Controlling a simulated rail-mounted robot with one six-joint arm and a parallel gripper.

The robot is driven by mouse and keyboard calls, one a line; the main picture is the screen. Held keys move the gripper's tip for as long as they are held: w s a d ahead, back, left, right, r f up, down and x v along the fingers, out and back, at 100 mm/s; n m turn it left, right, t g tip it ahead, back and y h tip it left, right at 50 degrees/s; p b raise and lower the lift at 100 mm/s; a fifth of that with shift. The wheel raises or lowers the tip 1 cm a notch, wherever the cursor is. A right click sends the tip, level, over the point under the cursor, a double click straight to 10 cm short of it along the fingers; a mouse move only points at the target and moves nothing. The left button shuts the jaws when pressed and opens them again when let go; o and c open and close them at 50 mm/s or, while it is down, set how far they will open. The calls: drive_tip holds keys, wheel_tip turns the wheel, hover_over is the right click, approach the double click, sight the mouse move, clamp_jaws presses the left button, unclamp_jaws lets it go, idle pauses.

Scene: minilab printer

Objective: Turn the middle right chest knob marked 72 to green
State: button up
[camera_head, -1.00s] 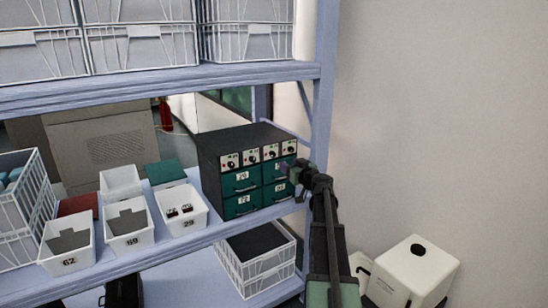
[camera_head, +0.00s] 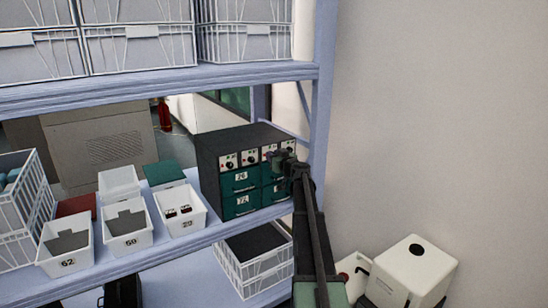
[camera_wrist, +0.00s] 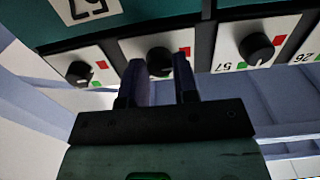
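The dark chest (camera_head: 222,160) with green drawers stands at the right end of the middle shelf. Its top front edge has a row of white panels with black knobs. My gripper (camera_head: 285,158) is at the right part of this row and hides some panels. The wrist view is upside down. There, my gripper's fingers (camera_wrist: 161,72) stand on either side of the middle right knob (camera_wrist: 160,60). A red mark shows beside this knob; its green mark and number are hidden. I cannot tell whether the fingers press on it.
In the wrist view, other knobs flank it on the left (camera_wrist: 78,70) and the right (camera_wrist: 257,48). White bins, one a bin with small dark items (camera_head: 180,221), stand left of the chest. A blue shelf post (camera_head: 322,100) rises close to my arm.

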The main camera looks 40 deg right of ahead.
drive_tip(key=c, duration=0.3)
drive_tip(key=shift+m, duration=0.3)
drive_tip(key=shift+d+f+m, duration=0.1)
drive_tip(key=shift+m, duration=4.2)
drive_tip(key=shift+d+f+m, duration=0.1)
drive_tip(key=shift+m, duration=4.2)
drive_tip(key=shift+a, duration=0.1)
drive_tip(key=o, duration=0.9)
